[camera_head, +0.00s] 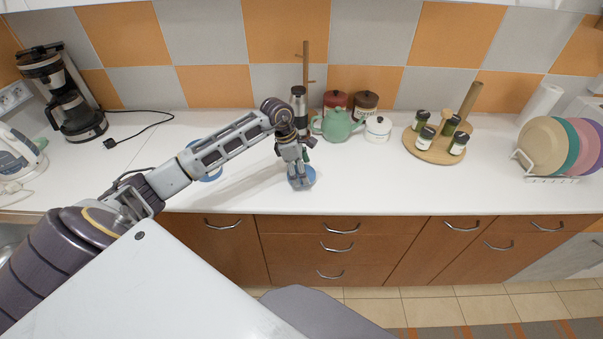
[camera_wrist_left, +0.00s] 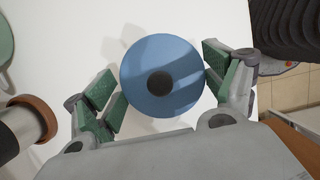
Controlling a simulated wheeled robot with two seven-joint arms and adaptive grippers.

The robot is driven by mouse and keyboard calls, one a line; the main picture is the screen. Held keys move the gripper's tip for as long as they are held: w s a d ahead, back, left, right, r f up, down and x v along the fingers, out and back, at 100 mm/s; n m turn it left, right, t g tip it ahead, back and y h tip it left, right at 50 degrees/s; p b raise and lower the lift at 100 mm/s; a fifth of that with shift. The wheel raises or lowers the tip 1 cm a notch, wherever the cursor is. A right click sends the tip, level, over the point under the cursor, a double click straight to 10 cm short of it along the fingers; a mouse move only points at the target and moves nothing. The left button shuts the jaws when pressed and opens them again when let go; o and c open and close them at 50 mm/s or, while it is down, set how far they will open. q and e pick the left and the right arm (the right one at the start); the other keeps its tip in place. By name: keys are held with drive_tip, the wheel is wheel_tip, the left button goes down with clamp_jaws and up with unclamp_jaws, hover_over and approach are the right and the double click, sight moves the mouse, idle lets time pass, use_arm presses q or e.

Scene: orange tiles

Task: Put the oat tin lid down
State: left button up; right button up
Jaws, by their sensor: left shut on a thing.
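The oat tin lid (camera_wrist_left: 187,62) is a blue disc with a dark round knob, seen from above in the left wrist view. My left gripper (camera_wrist_left: 161,86) is shut on it, with green finger pads at opposite sides of its rim. In the head view the gripper (camera_head: 300,184) points down over the front part of the white counter, and part of the blue lid (camera_head: 311,175) shows around the fingers. I cannot tell whether the lid touches the counter. A blue round thing (camera_head: 216,174), perhaps the oat tin, is mostly hidden behind my left forearm. My right gripper is not in view.
Behind the gripper stand a green teapot (camera_head: 337,125), a white lidded pot (camera_head: 378,129), red and brown jars and a dark flask (camera_head: 299,105). A round board (camera_head: 426,152) with spice jars and a plate rack (camera_head: 545,178) stand to the right. The white counter (camera_head: 365,185) right of the lid is clear.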

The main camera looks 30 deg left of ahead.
use_arm(q)
drive_tip(key=shift+f, duration=0.95)
drive_tip(key=o, duration=0.6)
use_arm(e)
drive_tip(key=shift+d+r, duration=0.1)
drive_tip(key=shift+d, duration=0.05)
